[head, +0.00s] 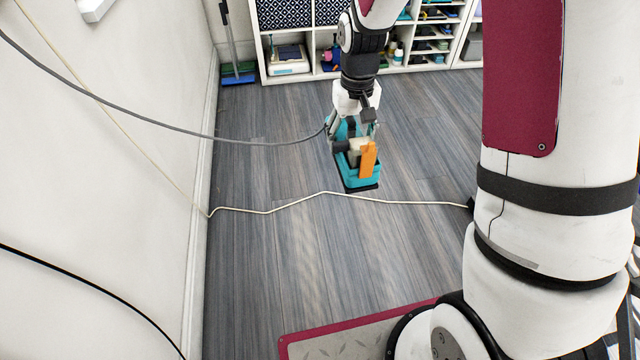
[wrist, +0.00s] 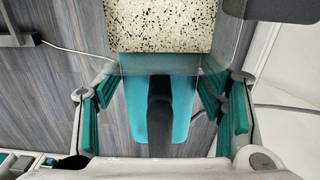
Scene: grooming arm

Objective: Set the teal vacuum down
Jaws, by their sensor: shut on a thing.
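The teal vacuum (head: 349,179) hangs below my gripper (head: 352,128) in the head view, over the grey plank floor. It has a dark base, a pale middle part and an orange piece (head: 368,160) on its near side. I cannot tell whether its base touches the floor. In the wrist view, the teal body (wrist: 135,112) and its black handle (wrist: 160,118) lie between the teal-padded fingers, below a speckled block (wrist: 160,25). My gripper is shut on the vacuum; the exact contact is hard to see.
A grey hose (head: 230,138) runs from the left to the vacuum. A cream cord (head: 270,210) crosses the floor in front of it. White shelves (head: 400,68) stand behind, with a broom and blue dustpan (head: 238,72) beside them. Floor around the vacuum is mostly clear.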

